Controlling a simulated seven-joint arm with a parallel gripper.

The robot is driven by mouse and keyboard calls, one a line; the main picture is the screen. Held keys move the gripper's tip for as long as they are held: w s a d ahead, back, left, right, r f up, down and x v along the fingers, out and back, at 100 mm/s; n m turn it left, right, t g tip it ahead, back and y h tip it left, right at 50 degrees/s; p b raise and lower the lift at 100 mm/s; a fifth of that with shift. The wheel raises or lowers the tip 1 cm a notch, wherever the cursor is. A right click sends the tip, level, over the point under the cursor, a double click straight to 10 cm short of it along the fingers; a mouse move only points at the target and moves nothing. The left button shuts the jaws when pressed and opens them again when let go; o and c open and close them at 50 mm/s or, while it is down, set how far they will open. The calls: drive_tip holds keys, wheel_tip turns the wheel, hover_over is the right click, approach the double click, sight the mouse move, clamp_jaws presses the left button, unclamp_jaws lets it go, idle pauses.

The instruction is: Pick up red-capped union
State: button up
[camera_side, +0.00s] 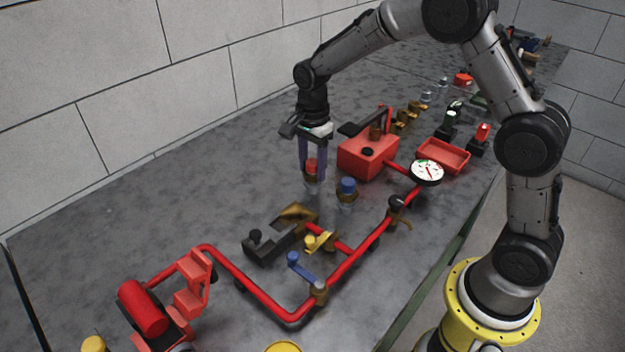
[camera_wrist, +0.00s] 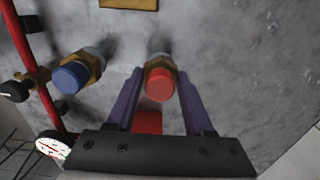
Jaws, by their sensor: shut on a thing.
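The red-capped union (camera_side: 311,166) stands on the grey table between the fingers of my gripper (camera_side: 311,172). In the wrist view its round red cap (camera_wrist: 159,85) faces the camera, with a brass collar behind it. My gripper (camera_wrist: 159,90) is shut on the union, with one purple finger on each side. The union looks upright. Its lower end is close to the table, and I cannot tell whether it touches.
A blue-capped union (camera_side: 347,190) stands just to the right, and left of my gripper in the wrist view (camera_wrist: 77,75). A red box (camera_side: 367,157) is behind it. Red piping (camera_side: 350,262) with a gauge (camera_side: 427,171) runs in front.

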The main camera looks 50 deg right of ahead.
clamp_jaws()
drive_tip(key=shift+r, duration=0.15)
